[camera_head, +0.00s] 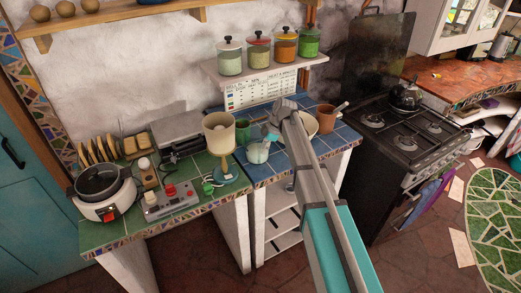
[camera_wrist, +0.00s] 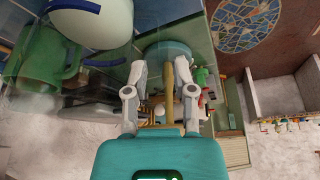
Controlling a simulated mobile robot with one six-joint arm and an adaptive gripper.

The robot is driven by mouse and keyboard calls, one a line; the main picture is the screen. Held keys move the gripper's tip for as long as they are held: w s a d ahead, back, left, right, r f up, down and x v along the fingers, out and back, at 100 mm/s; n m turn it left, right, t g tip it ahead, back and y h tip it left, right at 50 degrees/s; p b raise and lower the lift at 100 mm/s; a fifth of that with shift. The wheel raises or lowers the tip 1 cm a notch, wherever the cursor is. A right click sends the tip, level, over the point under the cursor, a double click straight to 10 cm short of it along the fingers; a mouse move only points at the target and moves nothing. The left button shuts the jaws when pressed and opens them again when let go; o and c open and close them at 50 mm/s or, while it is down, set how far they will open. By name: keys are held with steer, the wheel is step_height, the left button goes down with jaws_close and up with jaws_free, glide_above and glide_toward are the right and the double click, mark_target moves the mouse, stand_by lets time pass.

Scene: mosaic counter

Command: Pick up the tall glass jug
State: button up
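In the head view my small teal gripper (camera_head: 270,134) is just above and behind the jug. I cannot clearly tell glass or the jug's full height.
A green mug (camera_wrist: 45,62) stands beside the jug. A lamp (camera_head: 219,134) with a cream shade is close on the left; its stem (camera_wrist: 172,100) shows between the fingers in the wrist view. A terracotta pot (camera_head: 325,118) stands right; a canister shelf (camera_head: 268,76) hangs above.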

mark_target(259, 164)
steer(key=shift+b+x, duration=2.4)
steer(key=shift+x, duration=0.25)
jaws_close()
